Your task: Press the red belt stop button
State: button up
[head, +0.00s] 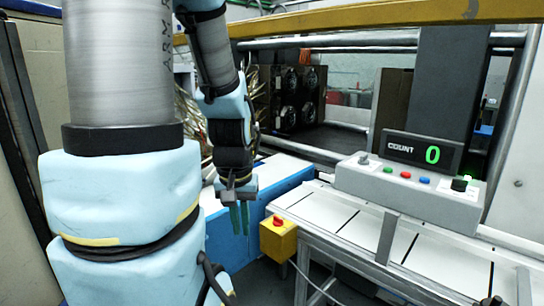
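A yellow box (278,242) with a red button (278,221) on top is fixed at the near end of the white slatted belt table. A grey control panel (410,192) stands on that table, with a small red button (405,174) between a green one (388,169) and a blue one (424,180). I cannot tell from the picture which red button is the belt stop. My gripper (240,217) points down, left of the yellow box and apart from it. Its two green fingers are close together with nothing visible between them; whether they are fully shut is unclear.
A "COUNT" display (424,151) reading 0 stands on the panel. The panel also has a black knob (459,184) at its right and a small switch (363,159) at its left. A yellow beam crosses overhead.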

grip_shut()
dwell(0.8)
jog(key=w+d+r+n+t+h+b, duration=0.1)
jog(key=w+d+r+t, duration=0.15)
jog(key=w+d, duration=0.7)
jog(key=w+d+r+n+t+b, duration=0.15)
jog(key=w+d+r, duration=0.25)
jog(key=w+d, duration=0.55)
jog(key=d+r+h, duration=0.1)
jog(key=d+r, duration=0.2)
jog(key=d, duration=0.5)
jog(key=s+d+r+n+t+h+b, duration=0.1)
jog(key=d+r, duration=0.2)
jog(key=d, duration=0.6)
jog(key=d+r+t+h, duration=0.1)
jog(key=d+r, duration=0.3)
jog(key=d, duration=0.4)
jog(key=shift+s+d+h+b, duration=0.3)
jog(key=shift+s+d+b, duration=0.05)
jog(key=shift+d+b, duration=0.05)
jog(key=shift+f+n, duration=0.1)
jog(key=shift+n, duration=0.15)
